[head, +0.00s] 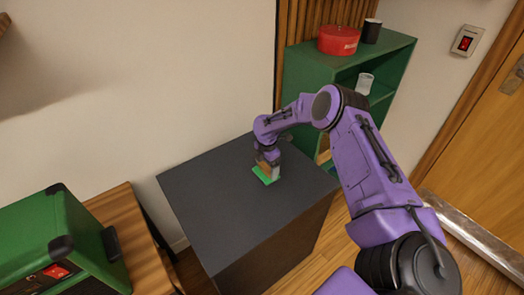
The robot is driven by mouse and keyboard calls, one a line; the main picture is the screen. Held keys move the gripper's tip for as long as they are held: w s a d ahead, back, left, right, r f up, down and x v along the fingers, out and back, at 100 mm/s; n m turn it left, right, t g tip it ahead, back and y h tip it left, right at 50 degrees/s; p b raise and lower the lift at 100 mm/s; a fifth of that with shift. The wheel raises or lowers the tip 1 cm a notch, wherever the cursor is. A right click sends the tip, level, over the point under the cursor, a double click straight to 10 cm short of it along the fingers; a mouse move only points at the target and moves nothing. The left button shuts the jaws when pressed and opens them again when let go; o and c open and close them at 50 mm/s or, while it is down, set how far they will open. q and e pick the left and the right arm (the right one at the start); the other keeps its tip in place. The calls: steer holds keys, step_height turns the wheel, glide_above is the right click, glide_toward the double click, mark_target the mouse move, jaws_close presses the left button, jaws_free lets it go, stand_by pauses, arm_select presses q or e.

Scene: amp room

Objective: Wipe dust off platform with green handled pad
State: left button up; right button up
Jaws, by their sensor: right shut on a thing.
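The dark grey platform (215,210) is a box with a flat top in the middle of the head view. I cannot make out dust on its top at this size. The pad (263,176) shows as a small green piece under my right gripper (268,163), near the platform's far right part. My right gripper points down and is shut on the pad. The pad appears to rest on or just above the top; I cannot tell which. The fingers hide part of it. My left gripper is not in view.
A green shelf (305,85) stands behind the platform, with a red round case (339,40), a black cup (371,31) and a clear glass (364,83). A green amp (60,240) sits on a wooden table (140,235) at left. A wall is behind the platform.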

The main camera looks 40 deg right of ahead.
steer(key=shift+r+p, duration=1.8)
steer(key=shift+r, duration=0.85)
steer(key=shift+a, duration=0.1)
